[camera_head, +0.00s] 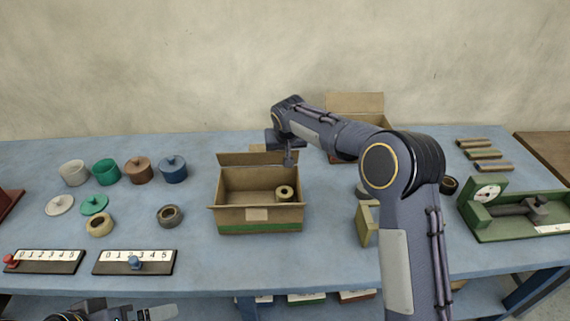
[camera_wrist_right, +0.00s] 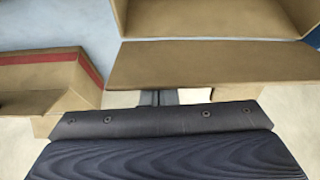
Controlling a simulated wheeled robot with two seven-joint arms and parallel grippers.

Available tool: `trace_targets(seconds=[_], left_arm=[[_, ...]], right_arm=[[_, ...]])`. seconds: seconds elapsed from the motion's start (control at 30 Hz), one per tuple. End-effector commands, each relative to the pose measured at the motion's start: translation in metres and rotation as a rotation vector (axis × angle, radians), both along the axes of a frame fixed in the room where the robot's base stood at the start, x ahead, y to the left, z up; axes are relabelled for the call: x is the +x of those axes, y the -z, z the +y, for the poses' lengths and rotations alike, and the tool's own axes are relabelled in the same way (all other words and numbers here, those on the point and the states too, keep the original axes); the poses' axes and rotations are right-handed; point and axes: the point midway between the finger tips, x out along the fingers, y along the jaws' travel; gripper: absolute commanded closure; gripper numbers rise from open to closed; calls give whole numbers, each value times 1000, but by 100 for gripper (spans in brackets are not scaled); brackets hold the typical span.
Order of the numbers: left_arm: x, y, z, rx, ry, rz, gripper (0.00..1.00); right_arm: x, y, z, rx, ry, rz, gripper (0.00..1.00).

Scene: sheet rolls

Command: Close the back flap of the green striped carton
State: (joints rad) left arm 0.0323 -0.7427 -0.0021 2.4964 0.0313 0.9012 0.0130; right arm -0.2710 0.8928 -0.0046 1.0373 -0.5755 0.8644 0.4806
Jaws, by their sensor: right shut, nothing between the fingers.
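The green striped carton (camera_head: 258,226) stands open mid-table, a green band low on its front. Its back flap (camera_head: 250,158) stands up at the rear, leaning back. A tan ring-shaped roll (camera_head: 285,193) is inside at the right. My right gripper (camera_head: 288,159) is shut and empty, at the right end of the back flap. In the right wrist view the shut fingertips (camera_wrist_right: 158,97) are close to the edge of a brown flap (camera_wrist_right: 215,62); contact cannot be told. My left gripper (camera_head: 150,314) is partly in view at the bottom left; its jaws are unclear.
Another open carton (camera_head: 355,104) stands behind my right arm; a red-striped carton (camera_wrist_right: 50,78) shows in the wrist view. Pots with lids (camera_head: 106,172), number scales (camera_head: 135,262) and a green fixture (camera_head: 515,212) are around.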

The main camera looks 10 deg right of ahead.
Motion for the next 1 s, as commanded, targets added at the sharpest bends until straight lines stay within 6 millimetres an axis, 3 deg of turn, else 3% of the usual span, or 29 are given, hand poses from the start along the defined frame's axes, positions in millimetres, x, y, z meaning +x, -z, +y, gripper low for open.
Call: trace_targets(seconds=[0.7,1.0], left_arm=[[0,37,0,0,0,0,0],[0,39,0,0,0,0,0]], right_arm=[[-42,-3,4,0,-1,-1,100],[-49,-5,4,0,0,0,100]])
